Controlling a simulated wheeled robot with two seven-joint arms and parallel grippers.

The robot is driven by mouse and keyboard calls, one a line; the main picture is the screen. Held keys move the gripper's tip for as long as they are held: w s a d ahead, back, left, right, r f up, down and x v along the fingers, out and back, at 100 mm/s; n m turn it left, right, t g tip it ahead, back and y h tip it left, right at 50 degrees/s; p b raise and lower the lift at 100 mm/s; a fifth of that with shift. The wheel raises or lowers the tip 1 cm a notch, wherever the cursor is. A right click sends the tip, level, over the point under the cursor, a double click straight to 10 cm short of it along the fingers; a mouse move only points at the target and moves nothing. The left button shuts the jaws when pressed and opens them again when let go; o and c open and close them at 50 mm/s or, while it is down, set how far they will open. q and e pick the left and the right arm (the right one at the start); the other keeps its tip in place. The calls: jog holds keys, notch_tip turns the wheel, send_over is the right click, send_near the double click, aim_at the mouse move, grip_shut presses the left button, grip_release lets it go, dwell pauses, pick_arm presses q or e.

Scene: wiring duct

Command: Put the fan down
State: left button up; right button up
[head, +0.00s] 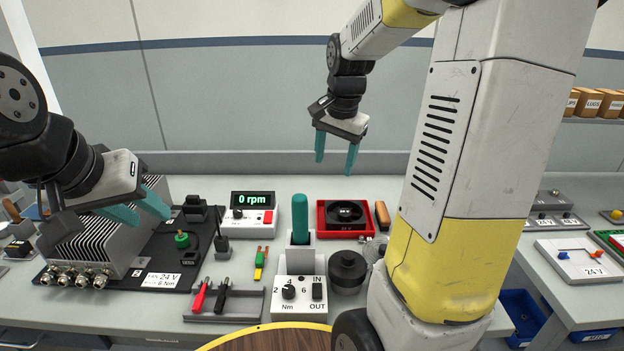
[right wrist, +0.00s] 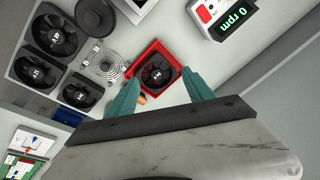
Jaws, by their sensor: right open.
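A black fan (head: 345,212) sits flat in a small red tray (head: 321,222) on the bench. In the right wrist view the fan (right wrist: 158,72) lies in its red tray (right wrist: 151,47), framed between my fingertips. My right gripper (head: 335,165) is open and empty, well above and behind the red tray, fingers pointing down. Its teal fingers also show in the right wrist view (right wrist: 160,78). My left gripper (head: 151,216) has its fingers apart with nothing visible between them, over the black plate beside the finned drive box (head: 98,243).
The rpm meter (head: 252,215) stands left of the red tray, and a teal-handled tool (head: 300,218) in front of it. A torque control box (head: 299,297) is nearer. My right arm hides part of the bench.

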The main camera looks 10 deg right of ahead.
jog(key=s+a+r+n+t, duration=0.1)
jog(key=s+a+n, duration=0.1)
jog(key=s, duration=0.4)
jog(key=s+a+r+n+t+y, duration=0.1)
jog(key=s+a+r+n, duration=0.1)
jog(key=s, duration=0.4)
jog(key=s+a+r+n+t+y, duration=0.1)
jog(key=s+a+n, duration=0.3)
jog(key=s+n, duration=0.1)
jog(key=shift+s+r+n+t, duration=0.3)
jog(key=shift+s+r+n, duration=0.1)
jog(key=shift+s, duration=0.45)
jog(key=shift+d, duration=0.15)
